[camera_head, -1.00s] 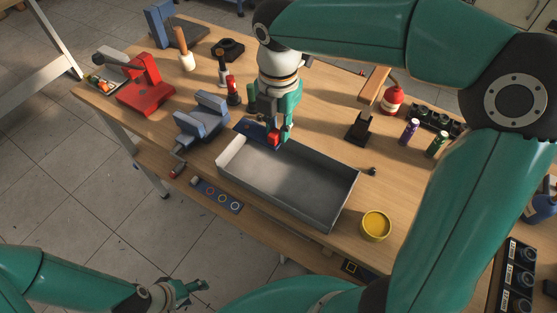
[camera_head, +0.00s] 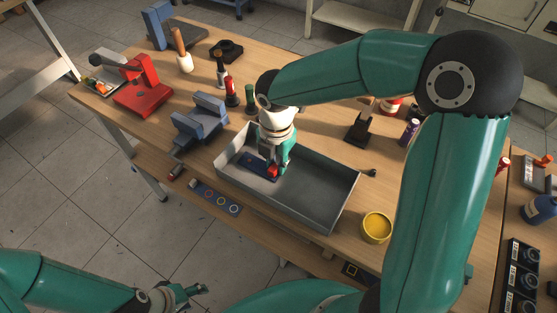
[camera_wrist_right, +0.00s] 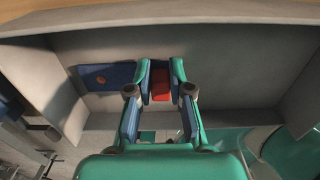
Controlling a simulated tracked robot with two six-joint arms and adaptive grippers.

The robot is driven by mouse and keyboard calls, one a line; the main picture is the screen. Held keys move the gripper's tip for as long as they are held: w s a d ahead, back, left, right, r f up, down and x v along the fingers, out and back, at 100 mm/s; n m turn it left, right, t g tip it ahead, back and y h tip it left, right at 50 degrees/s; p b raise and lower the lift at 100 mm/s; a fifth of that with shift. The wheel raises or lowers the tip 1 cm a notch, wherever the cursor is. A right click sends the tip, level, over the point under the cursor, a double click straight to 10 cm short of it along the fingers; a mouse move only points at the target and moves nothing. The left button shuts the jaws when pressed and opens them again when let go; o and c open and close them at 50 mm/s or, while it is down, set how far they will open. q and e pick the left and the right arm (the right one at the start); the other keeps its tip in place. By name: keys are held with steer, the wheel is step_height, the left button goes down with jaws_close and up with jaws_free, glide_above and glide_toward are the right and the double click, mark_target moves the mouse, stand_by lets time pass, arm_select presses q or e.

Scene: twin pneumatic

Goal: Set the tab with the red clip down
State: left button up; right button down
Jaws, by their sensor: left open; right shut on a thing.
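The tab (camera_head: 257,166) is a flat dark blue plate with a red clip (camera_head: 272,171) at one end. My right gripper (camera_head: 277,166) points down inside the grey tray (camera_head: 318,192), near its left end, shut on the clip end. In the right wrist view the red clip (camera_wrist_right: 161,88) lies between the fingers (camera_wrist_right: 160,72), and the blue tab (camera_wrist_right: 108,76) extends left along the tray floor. I cannot tell whether the tab touches the floor. My left gripper (camera_head: 190,291) is open and empty at the lower left, away from the table.
The tray's right part is empty. A blue vise (camera_head: 201,120) stands left of the tray, and a yellow pot (camera_head: 376,227) stands at its right. A strip with coloured rings (camera_head: 216,198) lies in front. A red press (camera_head: 141,93) and several tools stand behind.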

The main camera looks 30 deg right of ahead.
steer(key=shift+f, duration=0.1)
steer(key=c, duration=1.1)
jaws_free()
steer(key=shift+o, duration=0.2)
step_height(320, 180, up, 12)
steer(key=p, duration=0.1)
steer(key=shift+r, duration=0.2)
